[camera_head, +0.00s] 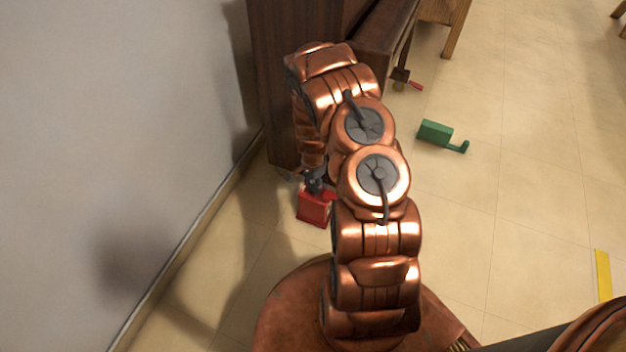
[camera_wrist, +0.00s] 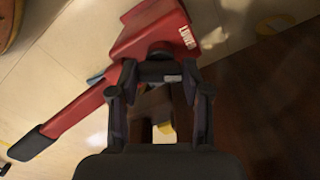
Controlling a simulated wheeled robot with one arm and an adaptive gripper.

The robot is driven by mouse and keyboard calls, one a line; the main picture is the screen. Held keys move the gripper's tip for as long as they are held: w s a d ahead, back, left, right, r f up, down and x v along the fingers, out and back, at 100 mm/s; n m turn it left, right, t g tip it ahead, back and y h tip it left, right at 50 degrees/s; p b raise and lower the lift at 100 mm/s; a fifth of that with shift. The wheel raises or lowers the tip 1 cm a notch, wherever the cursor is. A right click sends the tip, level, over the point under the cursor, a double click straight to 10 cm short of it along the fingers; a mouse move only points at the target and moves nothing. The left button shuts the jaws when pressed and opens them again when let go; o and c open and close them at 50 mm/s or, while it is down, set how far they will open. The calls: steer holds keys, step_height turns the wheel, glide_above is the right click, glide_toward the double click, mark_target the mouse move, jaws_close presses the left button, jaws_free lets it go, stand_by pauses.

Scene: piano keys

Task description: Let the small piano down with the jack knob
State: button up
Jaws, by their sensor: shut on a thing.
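The red jack (camera_head: 313,208) stands on the floor beside the piano's lower corner, partly behind my arm. In the wrist view its red body (camera_wrist: 152,28) carries a white label, and its long red lever with a black grip (camera_wrist: 32,144) points to the lower left. My gripper (camera_wrist: 159,70) is shut on the jack knob at the body's near edge; it also shows in the head view (camera_head: 316,182). The knob is mostly hidden between the dark fingertips. The small piano (camera_head: 275,75) is dark brown wood and stands near the wall; my arm covers part of it.
The grey wall (camera_head: 110,130) runs close along the left. A green object with a hooked end (camera_head: 436,132) lies on the tiled floor at right. A small red-handled item (camera_head: 415,86) lies by the piano leg. Yellow tape (camera_head: 603,275) marks the right floor, which is otherwise clear.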

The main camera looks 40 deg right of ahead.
mark_target(313, 184)
steer(key=n+p, duration=0.2)
steer(key=n, duration=0.3)
steer(key=shift+p, duration=0.3)
stand_by(0.4)
steer(key=o, duration=1.2)
steer(key=shift+c, duration=0.2)
steer(key=shift+r, duration=0.15)
step_height(313, 184, up, 12)
